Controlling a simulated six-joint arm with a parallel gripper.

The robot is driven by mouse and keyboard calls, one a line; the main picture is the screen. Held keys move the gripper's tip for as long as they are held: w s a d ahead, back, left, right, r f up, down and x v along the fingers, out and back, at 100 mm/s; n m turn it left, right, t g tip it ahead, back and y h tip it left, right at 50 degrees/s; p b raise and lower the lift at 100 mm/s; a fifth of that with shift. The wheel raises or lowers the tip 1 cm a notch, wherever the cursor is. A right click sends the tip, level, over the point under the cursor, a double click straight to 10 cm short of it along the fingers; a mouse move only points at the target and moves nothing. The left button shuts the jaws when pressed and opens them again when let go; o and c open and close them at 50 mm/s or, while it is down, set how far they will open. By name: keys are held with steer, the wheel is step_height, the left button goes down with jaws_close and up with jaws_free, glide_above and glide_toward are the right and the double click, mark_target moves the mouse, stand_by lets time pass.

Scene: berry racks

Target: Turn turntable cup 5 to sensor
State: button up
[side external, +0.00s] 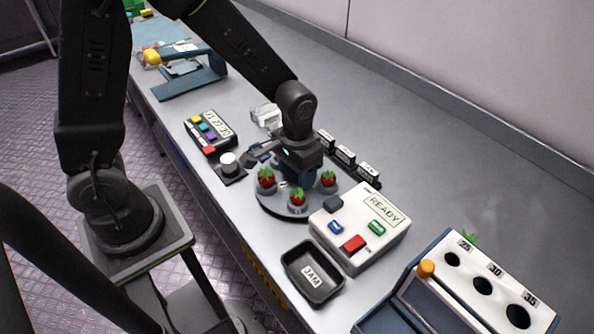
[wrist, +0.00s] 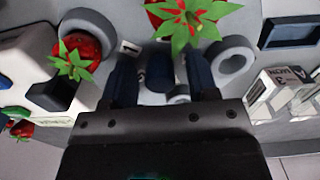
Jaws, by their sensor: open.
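The round dark turntable (side external: 270,206) stands mid-bench in the side view, with strawberries (side external: 298,196) in grey ring cups around its edge. My gripper (side external: 297,178) points down over its middle and hides part of it. In the wrist view my gripper's blue fingers (wrist: 160,68) are apart, with a dark blue upright piece (wrist: 159,78) between them; I cannot tell whether they touch it. That view shows a berry cup (wrist: 78,27) at left near a "1" label, a berry at top and an empty cup (wrist: 232,47) at right. No cup marked 5 is readable.
A white READY box (side external: 340,207) with coloured buttons stands close right of the turntable, and a black JAM tray (side external: 300,283) in front. A button panel (side external: 198,141), a white-topped device (side external: 229,163) and labelled black blocks (side external: 344,157) surround it.

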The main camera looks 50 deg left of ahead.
jaws_close()
stand_by(0.5)
steer(key=shift+m, duration=3.6)
jaws_free()
steer(key=shift+r, duration=0.1)
